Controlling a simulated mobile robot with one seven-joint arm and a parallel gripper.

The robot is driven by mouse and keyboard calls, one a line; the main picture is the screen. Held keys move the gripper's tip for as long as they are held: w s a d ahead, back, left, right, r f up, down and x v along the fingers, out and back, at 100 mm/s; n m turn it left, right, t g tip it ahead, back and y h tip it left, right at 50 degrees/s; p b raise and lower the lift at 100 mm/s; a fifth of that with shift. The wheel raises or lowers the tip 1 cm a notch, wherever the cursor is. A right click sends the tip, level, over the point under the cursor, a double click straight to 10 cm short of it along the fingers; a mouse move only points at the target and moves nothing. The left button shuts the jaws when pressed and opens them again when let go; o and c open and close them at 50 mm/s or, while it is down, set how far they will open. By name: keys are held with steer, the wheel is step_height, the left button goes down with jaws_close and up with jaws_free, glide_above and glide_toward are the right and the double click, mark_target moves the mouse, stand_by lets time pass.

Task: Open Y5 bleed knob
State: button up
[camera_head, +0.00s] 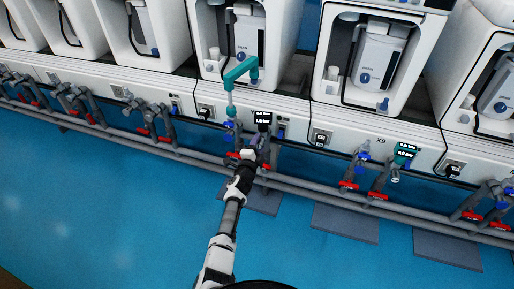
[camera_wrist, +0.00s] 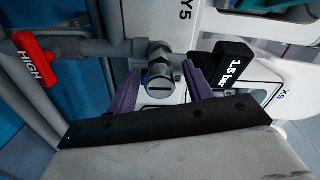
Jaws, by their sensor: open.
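The Y5 label (camera_wrist: 185,10) is at the top of the wrist view. Below it, a round grey metal knob with a dark slot (camera_wrist: 158,86) sits on a pipe fitting; I take this as the bleed knob. My gripper (camera_wrist: 162,74) is open, with one purple finger on each side of this knob. I cannot tell whether the fingers touch it. In the head view my gripper (camera_head: 253,148) is at the pipework under the middle machine, and it hides the knob there.
A red HIGH handle (camera_wrist: 35,62) is at left. Grey pipes (camera_head: 330,192) run along the machines. A teal pipe (camera_head: 240,72) rises above my gripper. The blue floor (camera_head: 100,200) is clear in front.

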steer(key=p+v, duration=0.9)
steer(key=v, duration=0.4)
steer(key=shift+s, duration=0.35)
steer(key=shift+a, duration=0.15)
